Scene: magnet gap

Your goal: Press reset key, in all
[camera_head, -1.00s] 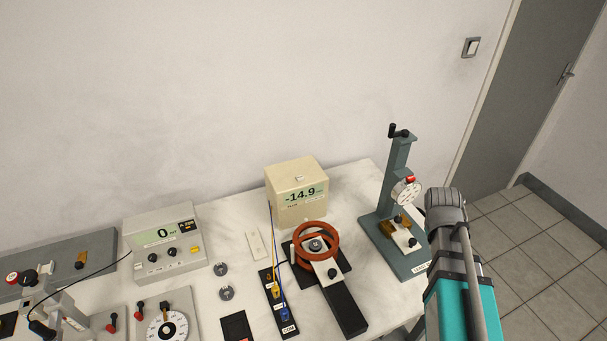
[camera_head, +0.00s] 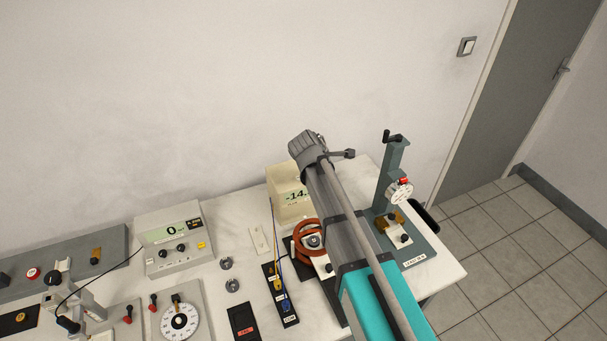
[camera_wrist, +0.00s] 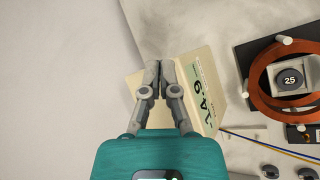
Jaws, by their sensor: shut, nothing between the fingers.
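The beige meter box (camera_head: 284,208) stands at the back of the table, its display starting with -14. It also shows in the wrist view (camera_wrist: 215,72), where the display is turned sideways. The small pale key on its top, visible in the earlier head frame, is hidden now by my arm and fingers. My gripper (camera_wrist: 161,62) is shut and empty in the wrist view, its fingertips over the box's top. I cannot tell whether they touch it.
Red-brown coils (camera_head: 304,240) stand in front of the box, below my arm. A dial gauge stand (camera_head: 394,170) is to the right. A yellow and a blue lead run down to a black terminal strip (camera_head: 292,318).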

